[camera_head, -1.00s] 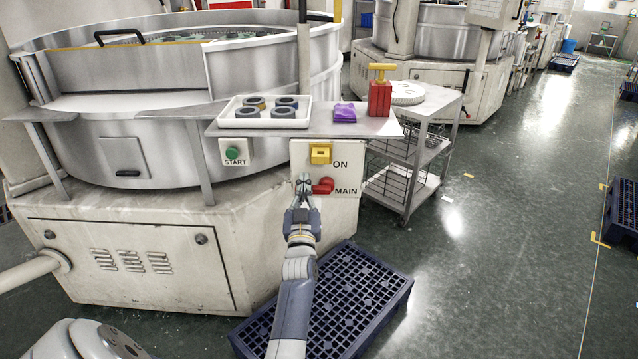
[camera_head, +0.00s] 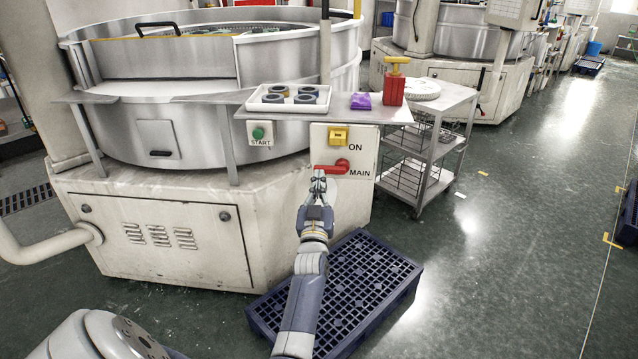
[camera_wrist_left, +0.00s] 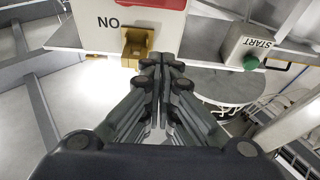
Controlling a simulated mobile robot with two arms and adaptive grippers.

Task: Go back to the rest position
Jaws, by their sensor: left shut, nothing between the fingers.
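The red MAIN handle (camera_head: 338,167) sits on the white panel at the front of the machine, its lever pointing left. My left gripper (camera_head: 319,175) is just in front of and slightly below the lever's left end in the head view; whether it touches cannot be told. In the wrist view my left gripper (camera_wrist_left: 160,62) is shut with nothing between its fingers. Part of the red handle (camera_wrist_left: 155,4) shows at the top edge there. My right gripper is in neither view.
The yellow ON switch (camera_head: 339,135) and green START button (camera_head: 258,133) are close by. A blue pallet (camera_head: 370,290) lies under the arm.

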